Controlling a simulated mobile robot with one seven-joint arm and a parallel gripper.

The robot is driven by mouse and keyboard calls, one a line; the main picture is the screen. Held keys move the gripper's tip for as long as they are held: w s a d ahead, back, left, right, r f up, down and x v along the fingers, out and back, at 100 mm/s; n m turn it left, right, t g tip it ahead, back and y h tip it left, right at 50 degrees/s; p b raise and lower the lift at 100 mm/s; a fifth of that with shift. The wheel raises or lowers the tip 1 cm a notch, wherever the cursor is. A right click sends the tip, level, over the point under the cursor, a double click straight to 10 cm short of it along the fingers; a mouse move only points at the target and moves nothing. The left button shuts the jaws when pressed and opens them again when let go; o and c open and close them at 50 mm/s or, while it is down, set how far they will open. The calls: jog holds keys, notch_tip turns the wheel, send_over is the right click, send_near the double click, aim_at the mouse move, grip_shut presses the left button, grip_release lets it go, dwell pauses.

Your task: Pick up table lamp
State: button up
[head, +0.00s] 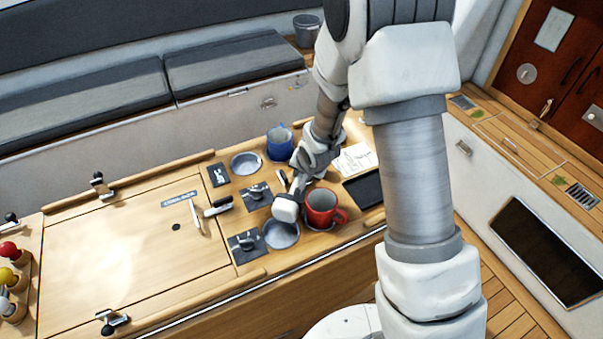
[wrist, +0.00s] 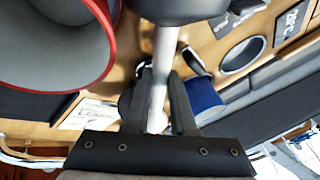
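The table lamp (head: 287,208) appears in the head view as a small piece with a pale rounded end, just left of the red mug. In the wrist view its slim metal stem (wrist: 163,60) runs between my two black fingers, with a dark rounded part at the top edge. My gripper (wrist: 158,105) has its fingers close in on both sides of the stem and appears shut on it. In the head view my gripper (head: 301,178) is over the wooden console, and my arm hides part of it. The lamp's foot cannot be made out.
A red mug (head: 321,210) stands close to the right of the lamp; its rim (wrist: 112,50) is near my fingers. A blue mug (head: 279,146) stands behind. Round recesses, black switch plates and levers (head: 218,207) lie left. A dark tablet (head: 365,190) lies right. The left panel is mostly clear.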

grip_shut()
dwell(1.1)
jog(key=shift+r, duration=0.1)
